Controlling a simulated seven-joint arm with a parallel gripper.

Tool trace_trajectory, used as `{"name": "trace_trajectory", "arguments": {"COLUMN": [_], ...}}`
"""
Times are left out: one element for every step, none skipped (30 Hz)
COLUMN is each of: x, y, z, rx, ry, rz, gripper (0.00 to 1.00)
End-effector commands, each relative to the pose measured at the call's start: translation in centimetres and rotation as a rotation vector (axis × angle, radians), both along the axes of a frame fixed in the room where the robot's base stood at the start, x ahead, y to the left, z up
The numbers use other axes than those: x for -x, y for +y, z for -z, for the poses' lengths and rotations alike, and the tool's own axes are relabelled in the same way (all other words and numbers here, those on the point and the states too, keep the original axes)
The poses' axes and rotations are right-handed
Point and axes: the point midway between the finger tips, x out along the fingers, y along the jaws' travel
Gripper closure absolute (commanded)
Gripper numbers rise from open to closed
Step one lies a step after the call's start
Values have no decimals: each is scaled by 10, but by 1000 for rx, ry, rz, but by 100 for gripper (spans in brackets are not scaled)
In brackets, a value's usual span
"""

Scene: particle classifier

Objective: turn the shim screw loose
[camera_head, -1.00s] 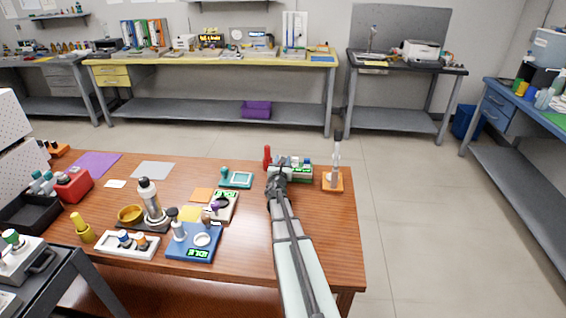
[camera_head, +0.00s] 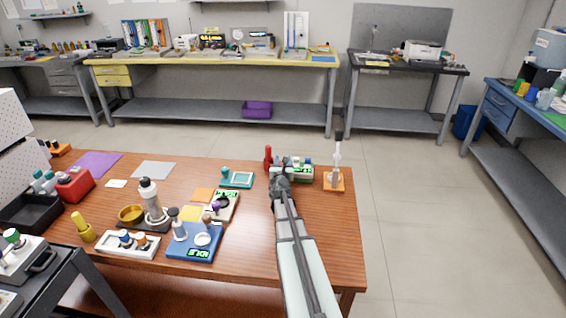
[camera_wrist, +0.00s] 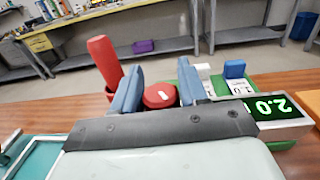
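My gripper (camera_wrist: 158,72) is at the right end of the wooden table; it also shows in the head view (camera_head: 279,176). Its two blue-grey fingers stand apart in the wrist view. A round red knob (camera_wrist: 160,96), perhaps the shim screw, shows between them, with what look like narrow gaps on both sides. A device with a green base and a lit readout (camera_wrist: 268,107), showing about 2.0, is just right of the fingers; it is partly hidden behind my gripper in the head view (camera_head: 300,174). The knob's lower part is hidden by my gripper.
A tall red object (camera_wrist: 104,58) stands close left of the fingers. A white column on an orange base (camera_head: 334,185) stands to the right. A teal frame (camera_head: 238,180) and a small scale-like device (camera_head: 224,207) lie to the left. The table front right is clear.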

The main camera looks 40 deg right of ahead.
Motion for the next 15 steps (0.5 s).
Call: {"name": "trace_trajectory", "arguments": {"x": [0, 0, 0, 0, 0, 0, 0, 0, 0, 0, 0, 0, 1, 1, 3], "y": [0, 0, 0, 0, 0, 0, 0, 0, 0, 0, 0, 0, 0, 1, 2], "z": [0, 0, 0, 0, 0, 0, 0, 0, 0, 0, 0, 0, 0, 0, 0], "rx": [0, 0, 0, 1, 1, 1, 1, 1, 1, 1, 1, 1, 1, 1, 1], "ry": [0, 0, 0, 1, 1, 1, 0, 0, 0, 0, 0, 0, 0, 0, 0], "rz": [0, 0, 0, 0, 0, 0, 0, 1, 1, 1, 1, 1, 1, 1, 1], "gripper": [52, 49, 45, 43, 41, 41, 41, 41, 41, 41, 41, 41, 41, 41, 41]}}
